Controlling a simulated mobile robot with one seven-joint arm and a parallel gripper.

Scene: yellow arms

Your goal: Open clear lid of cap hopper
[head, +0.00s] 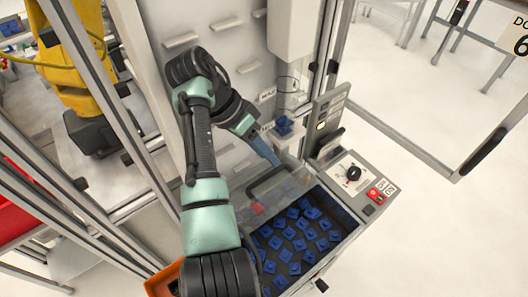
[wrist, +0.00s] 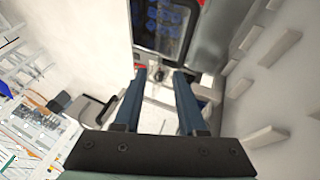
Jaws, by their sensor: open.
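The cap hopper (head: 338,243) is a grey-framed bin full of blue caps, low in the middle of the head view. It also shows at the top of the wrist view (wrist: 190,45). A see-through lid panel (head: 282,192) with a dark bar-like handle (head: 264,177) shows at its back end; how far the lid is raised is hard to tell. My gripper (head: 272,160) points down just above and behind the handle, apart from it as far as I can tell. In the wrist view its two blue fingers (wrist: 160,78) are spread with nothing held between them.
A control panel (head: 352,178) with a black knob and red button stands right of the hopper. A white wall with small ledges (head: 232,75) rises behind my arm. Metal frame posts (head: 330,60) stand close. An orange bin (head: 163,280) is at lower left; a yellow robot arm (head: 85,70) stands beyond.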

